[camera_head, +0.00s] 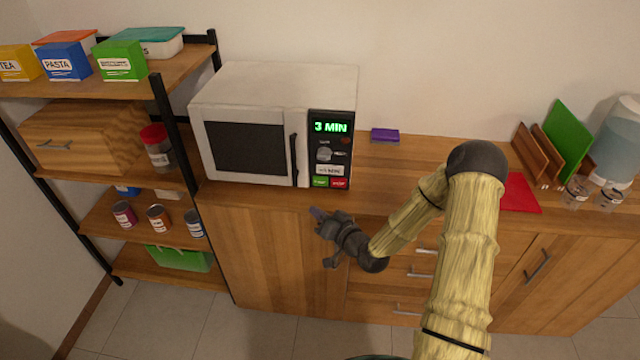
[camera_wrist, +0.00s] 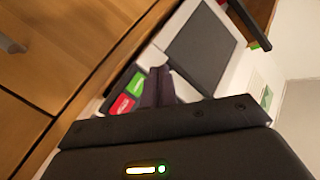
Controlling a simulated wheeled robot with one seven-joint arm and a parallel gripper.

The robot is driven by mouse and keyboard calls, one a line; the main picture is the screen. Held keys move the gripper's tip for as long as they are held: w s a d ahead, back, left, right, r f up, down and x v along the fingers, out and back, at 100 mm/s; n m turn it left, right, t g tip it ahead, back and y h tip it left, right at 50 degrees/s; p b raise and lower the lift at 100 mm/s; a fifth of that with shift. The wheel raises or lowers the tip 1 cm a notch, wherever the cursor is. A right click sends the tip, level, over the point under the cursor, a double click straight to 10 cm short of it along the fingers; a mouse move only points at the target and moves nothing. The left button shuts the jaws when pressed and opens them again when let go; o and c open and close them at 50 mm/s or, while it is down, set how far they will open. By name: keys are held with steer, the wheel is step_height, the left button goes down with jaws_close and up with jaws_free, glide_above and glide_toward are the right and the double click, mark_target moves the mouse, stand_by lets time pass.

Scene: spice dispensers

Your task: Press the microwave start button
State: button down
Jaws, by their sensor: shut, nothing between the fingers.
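The white microwave (camera_head: 275,85) stands on the wooden counter, its door shut, with "3 MIN" lit in green on its panel (camera_head: 331,150). At the panel's bottom are a green button (camera_head: 320,182) on the left and a red button (camera_head: 339,183) on the right. In the wrist view the green button (camera_wrist: 137,84) and red button (camera_wrist: 122,105) show just beside my fingers. My gripper (camera_head: 316,213) is shut and empty, in front of and slightly below the panel. Its fingertips show in the wrist view (camera_wrist: 160,85). I cannot tell any contact with the panel.
A shelf rack (camera_head: 165,120) with boxes and cans stands left of the microwave. A purple block (camera_head: 384,135) lies to its right on the counter (camera_head: 420,155). A red mat (camera_head: 521,193), boards and a water dispenser (camera_head: 617,140) are farther right.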

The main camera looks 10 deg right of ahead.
glide_toward(315, 182)
steer(key=w+a, duration=0.1)
steer(key=a, duration=0.1)
steer(key=w+a+f, duration=0.1)
steer(key=a, duration=0.1)
steer(key=shift+w, duration=0.4)
steer(key=shift+w+d, duration=0.2)
steer(key=shift+w, duration=0.3)
steer(key=shift+w+b, duration=0.15)
steer(key=shift+b, duration=0.2)
stand_by(1.2)
steer(key=shift+w+d, duration=0.1)
steer(key=shift+w, duration=0.15)
steer(key=shift+w+d+r, duration=0.1)
steer(key=shift+w, duration=0.3)
stand_by(0.6)
steer(key=shift+s, duration=0.8)
